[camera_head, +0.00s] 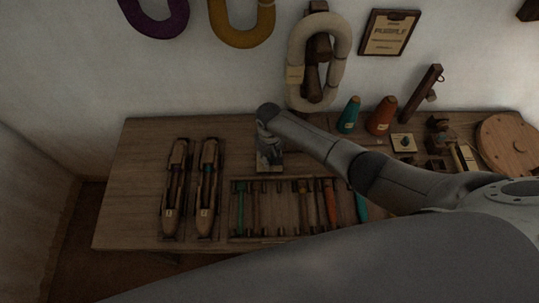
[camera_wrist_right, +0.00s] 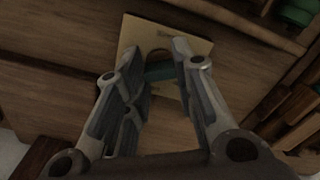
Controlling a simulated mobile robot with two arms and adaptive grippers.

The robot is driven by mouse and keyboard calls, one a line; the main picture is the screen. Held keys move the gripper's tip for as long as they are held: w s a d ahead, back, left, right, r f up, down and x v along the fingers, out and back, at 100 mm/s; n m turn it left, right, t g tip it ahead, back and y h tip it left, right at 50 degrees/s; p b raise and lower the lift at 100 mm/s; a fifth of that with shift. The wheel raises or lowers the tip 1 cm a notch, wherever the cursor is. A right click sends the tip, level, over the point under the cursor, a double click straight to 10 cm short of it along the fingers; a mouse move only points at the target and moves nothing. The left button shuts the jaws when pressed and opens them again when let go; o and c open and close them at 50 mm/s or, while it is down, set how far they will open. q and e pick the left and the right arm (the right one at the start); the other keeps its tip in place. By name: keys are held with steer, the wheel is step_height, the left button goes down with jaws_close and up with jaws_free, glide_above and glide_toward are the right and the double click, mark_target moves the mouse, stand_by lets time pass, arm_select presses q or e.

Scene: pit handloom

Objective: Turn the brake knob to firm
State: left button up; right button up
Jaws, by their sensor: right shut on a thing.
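My right gripper (camera_head: 270,157) points down at the table, left of the middle in the head view. In the right wrist view the gripper (camera_wrist_right: 158,58) has its fingers on either side of a teal-green knob (camera_wrist_right: 160,72) and is shut on it. The knob sits on a cream plate (camera_wrist_right: 199,47) with a dark arc beside it. In the head view only the plate's front edge (camera_head: 270,170) shows; the gripper hides the knob, and its setting cannot be read. My left gripper is not in view.
Two wooden shuttles (camera_head: 175,190) lie left of the plate. Teal (camera_head: 349,115) and orange (camera_head: 381,116) cones and a smaller plate (camera_head: 403,143) stand to the right. A cream yarn hank (camera_head: 296,48) hangs behind.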

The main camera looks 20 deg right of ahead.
mark_target(269, 159)
steer(key=shift+w, duration=0.1)
steer(key=o, duration=1)
step_height(269, 159, up, 12)
steer(key=shift+r, duration=0.1)
stand_by(0.7)
